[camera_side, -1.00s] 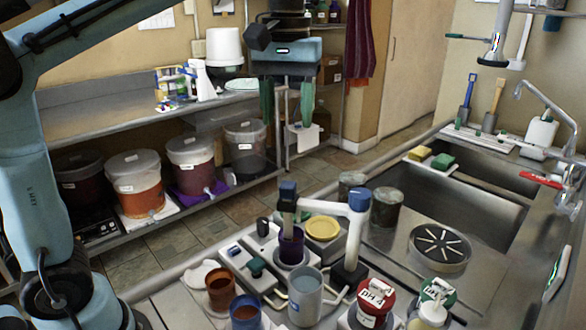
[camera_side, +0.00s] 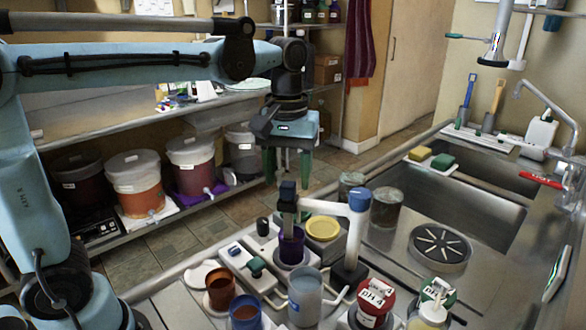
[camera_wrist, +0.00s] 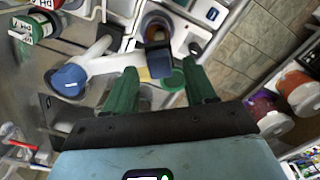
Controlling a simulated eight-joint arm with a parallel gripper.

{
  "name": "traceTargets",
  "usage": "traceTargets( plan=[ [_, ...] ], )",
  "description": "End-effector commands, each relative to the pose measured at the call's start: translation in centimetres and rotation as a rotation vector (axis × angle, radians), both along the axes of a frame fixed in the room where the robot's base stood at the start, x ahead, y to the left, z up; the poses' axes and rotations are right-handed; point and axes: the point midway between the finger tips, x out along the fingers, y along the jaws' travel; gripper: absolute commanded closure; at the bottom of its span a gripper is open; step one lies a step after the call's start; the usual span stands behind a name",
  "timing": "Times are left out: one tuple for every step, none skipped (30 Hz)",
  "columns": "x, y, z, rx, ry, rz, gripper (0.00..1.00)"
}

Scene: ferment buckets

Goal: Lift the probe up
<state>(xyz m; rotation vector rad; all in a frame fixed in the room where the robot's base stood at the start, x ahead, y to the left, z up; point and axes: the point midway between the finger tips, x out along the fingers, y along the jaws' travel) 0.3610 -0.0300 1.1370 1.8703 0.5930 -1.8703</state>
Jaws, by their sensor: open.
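In the wrist view the probe's cap (camera_wrist: 160,62) shows between and just beyond the two fingertips of my gripper (camera_wrist: 158,77). The fingers are open and empty; I cannot tell whether they touch the cap.
The swing arm's blue-topped post (camera_side: 357,215) stands to the right. Two dark cans (camera_side: 387,209) stand behind near the sink (camera_side: 470,205).

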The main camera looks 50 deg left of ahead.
Motion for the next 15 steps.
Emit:
traceTargets(
  plan=[
    [0.0,0.0,-0.5,0.0,0.0,0.0,0.45],
    [0.0,0.0,-0.8,0.0,0.0,0.0,0.45],
    [0.0,0.0,-1.0,0.0,0.0,0.0,0.45],
    [0.0,0.0,-1.2,0.0,0.0,0.0,0.45],
    [0.0,0.0,-1.3,0.0,0.0,0.0,0.45],
    [0.0,0.0,-1.5,0.0,0.0,0.0,0.45],
    [0.0,0.0,-1.6,0.0,0.0,0.0,0.45],
    [0.0,0.0,-1.6,0.0,0.0,0.0,0.45],
    [0.0,0.0,-1.7,0.0,0.0,0.0,0.45],
    [0.0,0.0,-1.7,0.0,0.0,0.0,0.45],
    [0.0,0.0,-1.7,0.0,0.0,0.0,0.45],
    [0.0,0.0,-1.7,0.0,0.0,0.0,0.45],
    [0.0,0.0,-1.7,0.0,0.0,0.0,0.45],
    [0.0,0.0,-1.7,0.0,0.0,0.0,0.45],
    [0.0,0.0,-1.7,0.0,0.0,0.0,0.45]
  ],
)
